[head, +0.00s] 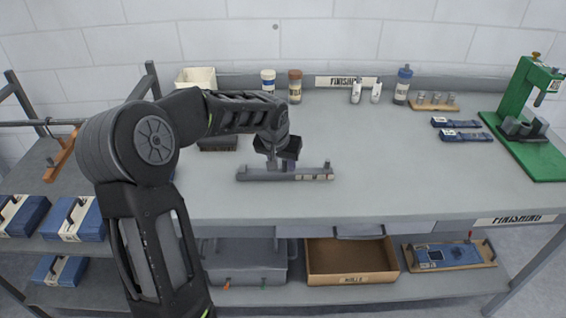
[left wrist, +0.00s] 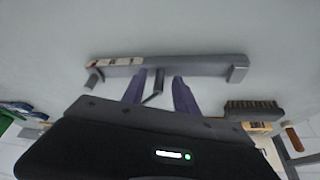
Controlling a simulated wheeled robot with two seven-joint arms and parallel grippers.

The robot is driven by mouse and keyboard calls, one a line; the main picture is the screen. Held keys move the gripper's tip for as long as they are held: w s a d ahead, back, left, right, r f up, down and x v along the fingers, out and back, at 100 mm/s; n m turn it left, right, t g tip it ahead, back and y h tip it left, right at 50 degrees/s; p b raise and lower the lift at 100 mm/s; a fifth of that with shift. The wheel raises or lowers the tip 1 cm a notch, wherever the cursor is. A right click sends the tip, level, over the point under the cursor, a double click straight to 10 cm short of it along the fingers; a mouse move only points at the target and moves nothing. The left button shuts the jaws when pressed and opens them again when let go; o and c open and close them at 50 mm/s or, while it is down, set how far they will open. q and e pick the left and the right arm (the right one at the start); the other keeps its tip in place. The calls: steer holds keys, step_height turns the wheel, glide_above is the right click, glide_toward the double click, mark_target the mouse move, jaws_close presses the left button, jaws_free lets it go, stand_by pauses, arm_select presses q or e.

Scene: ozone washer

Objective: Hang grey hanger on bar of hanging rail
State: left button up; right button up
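The grey hanger (head: 316,174) lies on the grey worktop, below the middle of the head view. It is a long bar with a pale label strip, and it also spans the left wrist view (left wrist: 195,66). My left gripper (head: 281,163) is low over the hanger's middle. In the left wrist view its two purple fingers (left wrist: 159,92) stand apart, with the hanger's thin hook between them and gaps visible beside it. The rail's bar (head: 18,123) is at the far left, and a brown hanger (head: 62,156) hangs on it. My right gripper is not in view.
A dark brush (left wrist: 254,108) lies near the hanger. Bottles (head: 295,86) and a cream bin (head: 196,78) stand along the back. A green press (head: 520,95) stands at the right. Blue folded stacks (head: 77,219) lie at left.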

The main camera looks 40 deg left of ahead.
arm_select(q)
steer(key=b+v, duration=0.1)
steer(key=v, duration=1.1)
steer(key=shift+r, duration=0.15)
stand_by(0.5)
